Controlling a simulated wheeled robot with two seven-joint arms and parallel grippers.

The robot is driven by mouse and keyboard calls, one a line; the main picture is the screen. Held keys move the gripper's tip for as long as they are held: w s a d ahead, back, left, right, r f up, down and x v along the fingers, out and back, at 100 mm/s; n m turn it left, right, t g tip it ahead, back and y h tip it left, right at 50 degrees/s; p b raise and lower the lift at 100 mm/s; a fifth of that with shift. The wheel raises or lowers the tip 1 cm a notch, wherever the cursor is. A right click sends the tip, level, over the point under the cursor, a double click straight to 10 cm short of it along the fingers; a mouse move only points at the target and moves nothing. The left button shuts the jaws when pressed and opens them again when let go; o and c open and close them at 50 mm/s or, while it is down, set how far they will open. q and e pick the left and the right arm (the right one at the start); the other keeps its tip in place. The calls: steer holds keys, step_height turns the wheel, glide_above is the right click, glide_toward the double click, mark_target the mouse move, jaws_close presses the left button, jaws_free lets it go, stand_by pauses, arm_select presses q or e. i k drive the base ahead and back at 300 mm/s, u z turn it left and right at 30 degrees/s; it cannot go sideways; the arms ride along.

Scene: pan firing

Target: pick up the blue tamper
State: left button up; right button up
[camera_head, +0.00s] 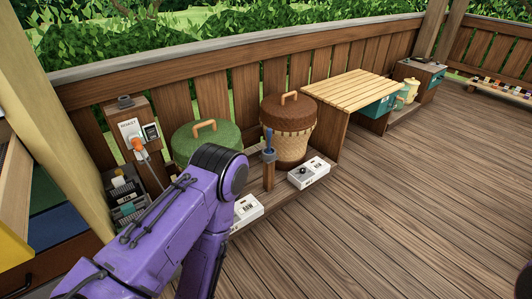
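The blue tamper (268,155) stands upright on top of a short wooden post, between the green-lidded and brown-lidded baskets. Its thin blue handle points up, and its lower end meets the post, so I cannot tell how it is seated. My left arm, purple, comes in from the lower left, bends at an elbow just left of the post and drops out of the bottom of the picture. Its gripper is not visible. Only a small dark piece, possibly of my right arm, shows at the lower right edge; that gripper is out of view.
A green-lidded basket (205,138) and a brown-lidded woven basket (287,145) stand behind. White control boxes (308,172) sit in front. A ROAST panel (134,131) is at left. A slatted table (352,88) stands right, against the wooden railing. The deck at right is clear.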

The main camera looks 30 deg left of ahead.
mark_target(268, 131)
steer(key=k, duration=0.3)
steer(key=u, duration=0.85)
steer(key=i, duration=1)
steer(key=z, duration=0.7)
steer(key=i, duration=1.8)
steer(key=u, duration=0.5)
steer(key=i, duration=0.5)
steer(key=u, duration=0.4)
